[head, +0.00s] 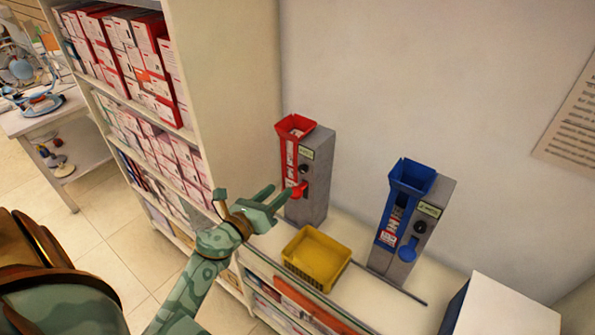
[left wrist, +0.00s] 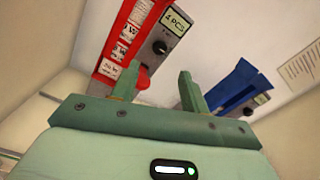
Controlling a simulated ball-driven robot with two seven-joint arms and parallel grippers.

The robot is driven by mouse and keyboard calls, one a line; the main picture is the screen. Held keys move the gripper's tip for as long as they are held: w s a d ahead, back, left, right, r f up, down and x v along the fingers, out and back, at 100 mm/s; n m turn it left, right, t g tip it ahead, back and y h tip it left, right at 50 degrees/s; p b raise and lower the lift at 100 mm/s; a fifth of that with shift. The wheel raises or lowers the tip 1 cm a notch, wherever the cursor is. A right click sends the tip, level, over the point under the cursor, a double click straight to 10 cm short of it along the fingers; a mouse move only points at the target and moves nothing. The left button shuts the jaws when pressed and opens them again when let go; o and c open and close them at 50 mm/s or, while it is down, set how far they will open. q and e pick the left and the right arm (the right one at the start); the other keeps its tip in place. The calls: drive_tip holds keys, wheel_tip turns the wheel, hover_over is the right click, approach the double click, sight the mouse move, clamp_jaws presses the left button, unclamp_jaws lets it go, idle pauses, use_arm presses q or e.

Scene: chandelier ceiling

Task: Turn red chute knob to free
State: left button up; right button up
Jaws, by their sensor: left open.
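The red chute (head: 291,150) is a grey upright dispenser with a red hopper and front, standing on the counter against the wall. It has a dark round knob (head: 304,169) below a label, and a red spout-like piece (head: 299,190) lower down. In the left wrist view the dark knob (left wrist: 160,47) and the red piece (left wrist: 143,78) lie beyond the fingers. My left gripper (head: 280,193) is open and empty, just in front of the red chute's lower part. Its fingers (left wrist: 158,84) point up toward the chute; contact with the red piece cannot be told. My right gripper is not in view.
A blue chute (head: 395,228) of the same kind stands to the right, also in the left wrist view (left wrist: 230,88). A yellow tray (head: 318,262) sits on the counter below my gripper. A shelf of boxes (head: 150,130) rises at left. A white box (head: 505,308) stands at right.

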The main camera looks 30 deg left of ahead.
sight(301, 170)
use_arm(q)
drive_tip(key=w, duration=0.9)
drive_tip(key=shift+d, duration=0.3)
drive_tip(key=c, duration=1)
